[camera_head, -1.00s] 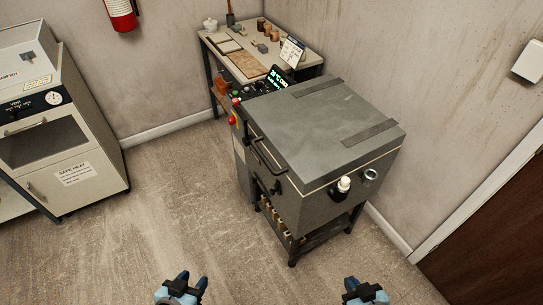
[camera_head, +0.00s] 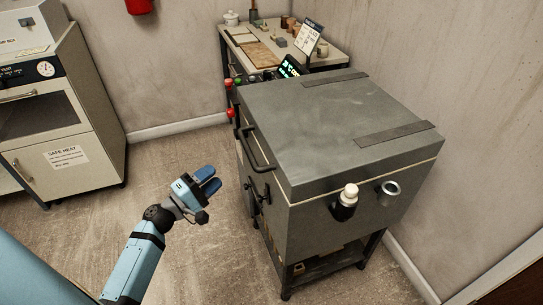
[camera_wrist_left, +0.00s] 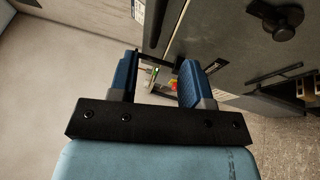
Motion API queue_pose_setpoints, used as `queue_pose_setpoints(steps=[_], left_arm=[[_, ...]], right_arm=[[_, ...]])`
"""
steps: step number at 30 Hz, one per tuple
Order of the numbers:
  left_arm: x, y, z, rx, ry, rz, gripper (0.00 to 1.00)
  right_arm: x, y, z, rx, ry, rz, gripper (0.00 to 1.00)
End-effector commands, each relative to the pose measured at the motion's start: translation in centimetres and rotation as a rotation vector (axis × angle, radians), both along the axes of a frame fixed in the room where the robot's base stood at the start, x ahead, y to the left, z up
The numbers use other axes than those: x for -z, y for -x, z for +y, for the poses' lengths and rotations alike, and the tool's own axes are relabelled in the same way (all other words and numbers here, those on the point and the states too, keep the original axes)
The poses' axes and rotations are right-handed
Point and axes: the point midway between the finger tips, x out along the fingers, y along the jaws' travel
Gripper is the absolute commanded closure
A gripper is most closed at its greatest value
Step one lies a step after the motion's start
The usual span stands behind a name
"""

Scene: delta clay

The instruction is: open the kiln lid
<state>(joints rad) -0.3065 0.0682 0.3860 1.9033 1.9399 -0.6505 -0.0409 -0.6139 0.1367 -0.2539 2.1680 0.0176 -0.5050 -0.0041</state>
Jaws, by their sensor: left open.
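The kiln (camera_head: 300,215) is a grey metal box on a dark stand. Its flat grey lid (camera_head: 320,120) is shut, with a pale seam below it and two dark strips on top. A black bar handle (camera_head: 258,152) sticks out from the lid's front edge, with a dark latch (camera_head: 261,192) below it. My left gripper (camera_head: 208,180) is open and empty, left of the handle and apart from it. In the left wrist view, my open fingers (camera_wrist_left: 158,78) point toward the kiln front, and a dark latch knob (camera_wrist_left: 276,18) shows at upper right. My right gripper is out of view.
A control panel with a red button (camera_head: 231,113) and a lit display (camera_head: 290,66) sits at the kiln's far side. A work table (camera_head: 245,35) stands behind. A cream oven cabinet (camera_head: 60,120) is at left. Floor between is clear.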

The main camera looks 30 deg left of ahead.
Motion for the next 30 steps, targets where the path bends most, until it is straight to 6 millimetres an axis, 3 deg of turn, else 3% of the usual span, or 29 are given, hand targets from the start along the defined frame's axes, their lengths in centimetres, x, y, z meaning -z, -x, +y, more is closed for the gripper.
queue_pose_setpoints(steps=[5,18,24,30], left_arm=[[-0.7,-1.8,-0.5,0.002,0.005,-0.005,0.56],[-2.2,-10.2,-3.2,0.002,0.003,-0.002,0.56],[-2.4,-12.3,-3.9,0.000,0.003,-0.001,0.56],[-2.4,-12.8,-4.1,0.000,0.003,0.000,0.56]], right_arm=[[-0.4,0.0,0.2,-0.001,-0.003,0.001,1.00],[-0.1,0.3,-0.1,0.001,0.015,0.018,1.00],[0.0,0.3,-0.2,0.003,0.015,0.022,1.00],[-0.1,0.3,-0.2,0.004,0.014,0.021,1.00]])
